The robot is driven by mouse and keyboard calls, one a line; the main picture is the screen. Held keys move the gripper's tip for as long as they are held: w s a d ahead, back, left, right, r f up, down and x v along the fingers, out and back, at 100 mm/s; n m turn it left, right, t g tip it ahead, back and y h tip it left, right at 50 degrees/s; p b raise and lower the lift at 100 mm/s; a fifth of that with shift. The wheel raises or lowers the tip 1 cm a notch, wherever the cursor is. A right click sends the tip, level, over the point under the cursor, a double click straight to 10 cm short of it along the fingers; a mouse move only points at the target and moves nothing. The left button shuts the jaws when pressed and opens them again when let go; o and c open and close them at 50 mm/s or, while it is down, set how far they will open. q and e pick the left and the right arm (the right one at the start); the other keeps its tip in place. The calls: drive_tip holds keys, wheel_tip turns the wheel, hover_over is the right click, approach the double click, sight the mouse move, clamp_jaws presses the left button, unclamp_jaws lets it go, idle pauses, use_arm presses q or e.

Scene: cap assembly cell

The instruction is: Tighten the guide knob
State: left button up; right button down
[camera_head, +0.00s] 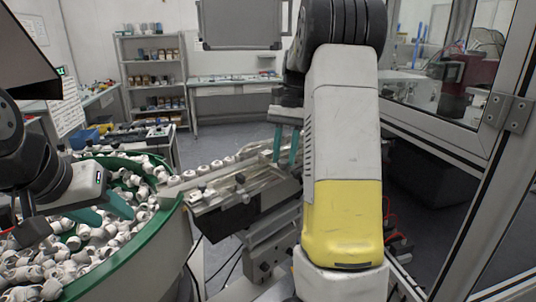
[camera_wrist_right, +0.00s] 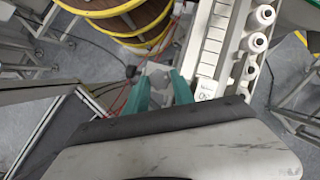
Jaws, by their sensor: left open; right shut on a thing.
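The guide rail assembly (camera_head: 262,184) runs along the conveyor in the middle of the head view. My right gripper (camera_head: 284,158) reaches down over its far right end. In the right wrist view its two teal fingers (camera_wrist_right: 160,82) are a little apart, with a small pale part between the tips. They are shut on it; I take it to be the guide knob, but its shape is not clear. A small dark knob (camera_head: 240,178) shows on the rail, left of the right gripper. My left gripper (camera_head: 112,212) is open and empty above the bowl of white caps.
The green-rimmed bowl (camera_head: 176,216) full of white caps stands at the left. White caps (camera_head: 217,164) stand in a row on the conveyor. A glass-panelled frame (camera_head: 480,150) closes off the right side. Red hoses (camera_wrist_right: 121,98) lie close to the right gripper.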

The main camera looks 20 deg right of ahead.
drive_tip(key=shift+m, duration=0.6)
drive_tip(key=shift+t, duration=0.3)
drive_tip(key=c, duration=1.1)
unclamp_jaws()
drive_tip(key=shift+o, duration=0.2)
drive_tip(key=v, duration=0.8)
drive_tip(key=shift+d, duration=0.2)
drive_tip(key=shift+f, duration=0.1)
